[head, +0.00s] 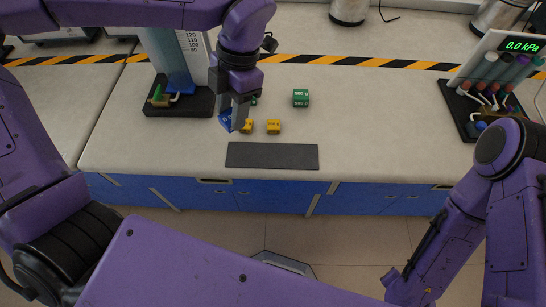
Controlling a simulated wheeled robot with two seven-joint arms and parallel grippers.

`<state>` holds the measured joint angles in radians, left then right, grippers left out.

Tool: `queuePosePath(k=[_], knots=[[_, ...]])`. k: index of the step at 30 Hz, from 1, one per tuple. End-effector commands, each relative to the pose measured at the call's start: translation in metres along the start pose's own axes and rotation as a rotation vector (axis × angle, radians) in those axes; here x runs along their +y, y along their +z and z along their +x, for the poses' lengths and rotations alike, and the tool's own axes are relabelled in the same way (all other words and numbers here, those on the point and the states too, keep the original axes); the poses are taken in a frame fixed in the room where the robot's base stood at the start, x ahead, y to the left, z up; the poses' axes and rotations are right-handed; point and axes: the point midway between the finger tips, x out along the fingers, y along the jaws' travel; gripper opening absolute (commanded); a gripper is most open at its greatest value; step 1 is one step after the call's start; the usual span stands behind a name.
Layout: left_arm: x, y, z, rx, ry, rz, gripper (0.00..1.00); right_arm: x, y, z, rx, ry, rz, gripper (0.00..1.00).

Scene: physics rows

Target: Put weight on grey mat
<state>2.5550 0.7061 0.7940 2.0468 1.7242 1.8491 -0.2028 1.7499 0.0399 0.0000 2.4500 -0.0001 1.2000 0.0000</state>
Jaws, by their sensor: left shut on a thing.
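My left gripper (238,118) points down over the table and is shut on a blue weight (226,121), which looks tilted; the fingers cover part of it. The dark grey mat (272,156) lies at the table's front edge with nothing on it. A yellow weight (274,127) stands just behind the mat. A second yellow weight (248,127) is close beside the gripper, partly covered. A green weight (300,97) stands farther back, and another green one (254,100) is mostly hidden behind the gripper. My right gripper does not show.
A device with a numbered scale and dark base (180,110) stands at the left, close to my left gripper. A pressure display panel (520,46) with tubes stands at the right. Striped tape (350,62) runs behind. The table right of the mat is clear.

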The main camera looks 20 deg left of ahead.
Motion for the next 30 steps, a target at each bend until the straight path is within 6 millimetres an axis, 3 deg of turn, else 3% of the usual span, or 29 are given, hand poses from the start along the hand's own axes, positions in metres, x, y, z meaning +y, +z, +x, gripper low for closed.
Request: queuePosePath(k=[12, 16, 23, 27, 30], knots=[[-0.046, -0.053, 0.016, -0.013, -0.383, -1.314, 0.00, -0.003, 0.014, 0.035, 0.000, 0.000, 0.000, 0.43], [-0.059, -0.068, 0.020, -0.014, -0.473, -1.643, 0.00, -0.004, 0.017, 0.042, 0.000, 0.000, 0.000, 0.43], [-0.068, -0.078, 0.021, -0.011, -0.541, -1.919, 0.00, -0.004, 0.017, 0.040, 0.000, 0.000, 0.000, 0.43], [-0.066, -0.062, 0.013, -0.007, -0.534, -1.937, 0.00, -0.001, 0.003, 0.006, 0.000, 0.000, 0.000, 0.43], [-0.066, -0.047, 0.021, -0.007, -0.528, -1.929, 0.00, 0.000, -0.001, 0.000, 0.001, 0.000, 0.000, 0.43]])
